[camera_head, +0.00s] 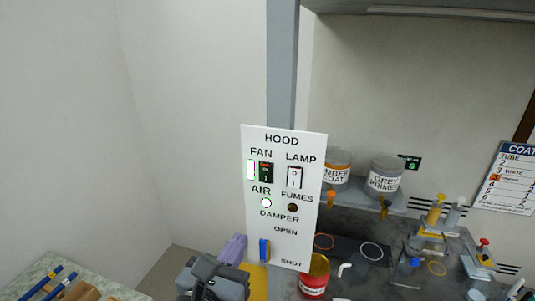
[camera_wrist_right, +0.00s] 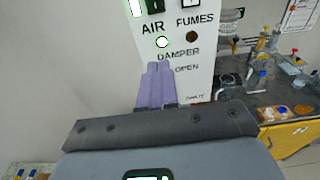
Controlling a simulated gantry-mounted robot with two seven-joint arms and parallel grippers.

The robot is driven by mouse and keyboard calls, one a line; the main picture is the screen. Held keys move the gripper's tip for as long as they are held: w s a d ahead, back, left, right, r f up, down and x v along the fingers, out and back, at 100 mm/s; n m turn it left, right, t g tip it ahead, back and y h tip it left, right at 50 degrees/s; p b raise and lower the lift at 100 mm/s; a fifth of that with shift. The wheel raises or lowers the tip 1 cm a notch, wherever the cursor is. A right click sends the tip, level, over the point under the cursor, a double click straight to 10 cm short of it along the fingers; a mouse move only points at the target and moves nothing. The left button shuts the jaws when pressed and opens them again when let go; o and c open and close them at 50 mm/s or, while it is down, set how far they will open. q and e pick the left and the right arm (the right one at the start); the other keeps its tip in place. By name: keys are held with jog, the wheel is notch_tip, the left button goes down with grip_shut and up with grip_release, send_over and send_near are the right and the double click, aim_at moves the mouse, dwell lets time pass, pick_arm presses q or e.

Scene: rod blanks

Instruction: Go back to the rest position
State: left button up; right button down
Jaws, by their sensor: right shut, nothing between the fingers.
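My right gripper (camera_head: 236,245) is at the bottom centre of the head view, just left of the lower part of the white hood panel (camera_head: 282,150). Its purple fingers are shut together and empty. In the right wrist view the fingers (camera_wrist_right: 156,75) point toward the panel, overlapping the area left of the DAMPER label; whether they touch it I cannot tell. The panel has a FAN switch (camera_head: 266,172), a LAMP switch (camera_head: 294,177), a lit AIR light (camera_head: 266,203), a dark FUMES light (camera_head: 292,208) and a blue damper handle (camera_head: 264,250). My left gripper is out of view.
Right of the panel, an amber coat can (camera_head: 336,168) and a grey primer can (camera_head: 387,176) stand on a shelf above a grey bench with a red can (camera_head: 315,278) and several small fixtures. A table (camera_head: 48,266) with blue rods is at lower left. The left wall area is clear.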

jog(key=s+d+f+m+g+y, duration=0.1)
jog(key=s+f+g, duration=0.25)
jog(key=f, duration=0.65)
jog(key=s+d+f+m+g, duration=0.1)
jog(key=s+d+f+g, duration=0.2)
jog(key=f, duration=0.7)
jog(key=s+f+m+g+y, duration=0.1)
jog(key=s+f+g, duration=0.3)
jog(key=f, duration=0.5)
jog(key=s+d+f+m+g+y, duration=0.2)
jog(key=s+d+f+m+g, duration=0.4)
jog(key=s+d+f+m, duration=0.6)
jog(key=s+d+m+t, duration=0.1)
jog(key=s+d+m, duration=0.4)
jog(key=d+m, duration=0.5)
jog(key=w+d+r+m+t, duration=0.3)
jog(key=w+d+m, duration=0.1)
jog(key=m, duration=0.2)
notch_tip(320, 180, up, 22)
jog(key=p, duration=2.2)
jog(key=shift+a+p, duration=0.2)
jog(key=shift+p, duration=0.1)
